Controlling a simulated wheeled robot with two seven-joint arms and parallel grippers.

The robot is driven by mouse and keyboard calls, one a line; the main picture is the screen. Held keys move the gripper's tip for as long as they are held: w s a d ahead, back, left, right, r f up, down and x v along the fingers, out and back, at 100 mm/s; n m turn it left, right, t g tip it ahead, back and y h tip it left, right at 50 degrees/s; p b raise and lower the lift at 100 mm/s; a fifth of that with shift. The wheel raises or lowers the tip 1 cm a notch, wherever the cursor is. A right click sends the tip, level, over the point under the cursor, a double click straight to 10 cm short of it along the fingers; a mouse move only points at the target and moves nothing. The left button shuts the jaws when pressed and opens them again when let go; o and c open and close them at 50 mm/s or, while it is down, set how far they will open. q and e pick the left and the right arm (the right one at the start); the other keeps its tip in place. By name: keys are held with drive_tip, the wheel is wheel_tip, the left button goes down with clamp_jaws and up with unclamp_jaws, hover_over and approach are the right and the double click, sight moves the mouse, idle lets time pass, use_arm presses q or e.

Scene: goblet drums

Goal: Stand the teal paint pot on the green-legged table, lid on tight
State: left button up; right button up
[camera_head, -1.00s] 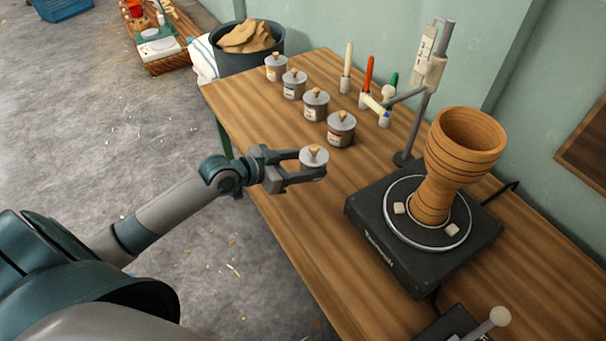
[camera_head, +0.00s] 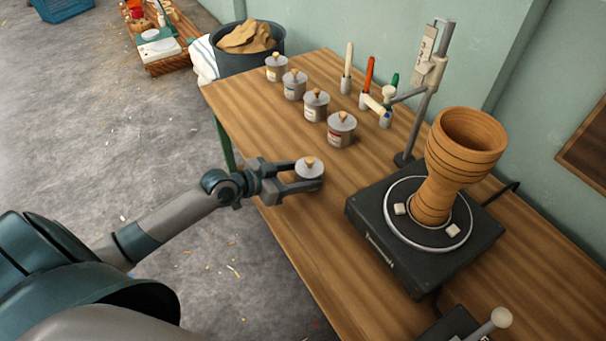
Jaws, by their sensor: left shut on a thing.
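My left gripper (camera_head: 300,179) is shut on a small grey paint pot (camera_head: 309,168) with a pale lid and a tan knob. The lid sits on the pot. Fingers hide most of the pot's side, so its paint colour does not show. The gripper is over the near left edge of the wooden table (camera_head: 335,230). Whether the pot touches the tabletop I cannot tell. A green leg (camera_head: 224,145) shows under the table's left end. My right gripper is not in view.
Several similar lidded pots, the nearest a pot with a red-marked label (camera_head: 341,129), stand in a row behind. A black turntable (camera_head: 380,235) bears a clay goblet drum (camera_head: 458,155). Upright tools (camera_head: 368,75) stand near the wall. Bare wood lies between the gripper and the turntable.

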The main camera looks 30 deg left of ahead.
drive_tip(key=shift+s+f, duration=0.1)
use_arm(q)
drive_tip(key=o, duration=1.2)
drive_tip(key=shift+c, duration=0.2)
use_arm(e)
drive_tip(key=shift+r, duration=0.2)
use_arm(q)
drive_tip(key=shift+r, duration=0.1)
drive_tip(key=shift+s, duration=0.15)
drive_tip(key=p+v, duration=0.1)
drive_tip(key=v, duration=0.1)
drive_tip(key=shift+s+a+r, duration=0.2)
drive_tip(key=p+v, duration=0.3)
drive_tip(key=v, duration=0.6)
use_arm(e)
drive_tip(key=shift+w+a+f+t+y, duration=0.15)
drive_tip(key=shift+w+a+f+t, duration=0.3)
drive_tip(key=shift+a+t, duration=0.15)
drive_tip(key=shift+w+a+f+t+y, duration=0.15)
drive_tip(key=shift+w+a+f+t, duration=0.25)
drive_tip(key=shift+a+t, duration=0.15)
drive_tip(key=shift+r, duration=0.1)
